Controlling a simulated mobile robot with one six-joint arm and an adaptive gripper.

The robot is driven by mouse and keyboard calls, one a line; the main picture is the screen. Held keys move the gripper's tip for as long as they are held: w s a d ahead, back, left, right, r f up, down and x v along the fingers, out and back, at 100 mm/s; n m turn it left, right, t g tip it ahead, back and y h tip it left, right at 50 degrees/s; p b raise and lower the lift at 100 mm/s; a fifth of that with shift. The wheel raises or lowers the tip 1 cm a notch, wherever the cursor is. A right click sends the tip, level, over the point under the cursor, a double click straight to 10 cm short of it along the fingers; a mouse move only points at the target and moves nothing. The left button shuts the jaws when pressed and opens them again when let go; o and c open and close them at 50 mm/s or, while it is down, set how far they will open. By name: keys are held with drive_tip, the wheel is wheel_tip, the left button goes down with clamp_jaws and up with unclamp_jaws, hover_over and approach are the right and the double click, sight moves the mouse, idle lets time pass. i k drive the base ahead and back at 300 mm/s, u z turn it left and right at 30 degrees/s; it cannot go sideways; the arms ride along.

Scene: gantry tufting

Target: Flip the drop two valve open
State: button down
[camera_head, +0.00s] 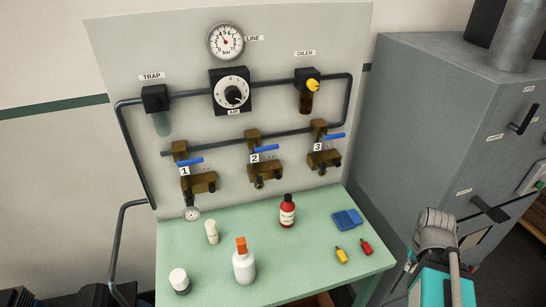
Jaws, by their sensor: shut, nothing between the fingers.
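The drop two valve (264,170) is a brass body on the back panel, marked with a white "2" label. Its blue lever (265,148) points right, nearly level, across the vertical drop. The levers of drop one (190,160) and drop three (334,136) lie much the same way. My gripper (407,266) is small and dark at the lower right, partly hidden by my arm. It is shut and empty, beyond the bench's right edge and well away from the valve.
The green bench (210,285) below the valves holds a red bottle (287,212), an orange-capped white bottle (243,262), pale containers, a blue item (347,219) and small yellow and red fittings. A grey cabinet (425,120) stands right. The space before valve two looks clear.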

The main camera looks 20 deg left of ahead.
sight(258, 149)
drive_tip(key=k, duration=1.75)
drive_tip(key=u, duration=0.75)
drive_tip(key=i, duration=1)
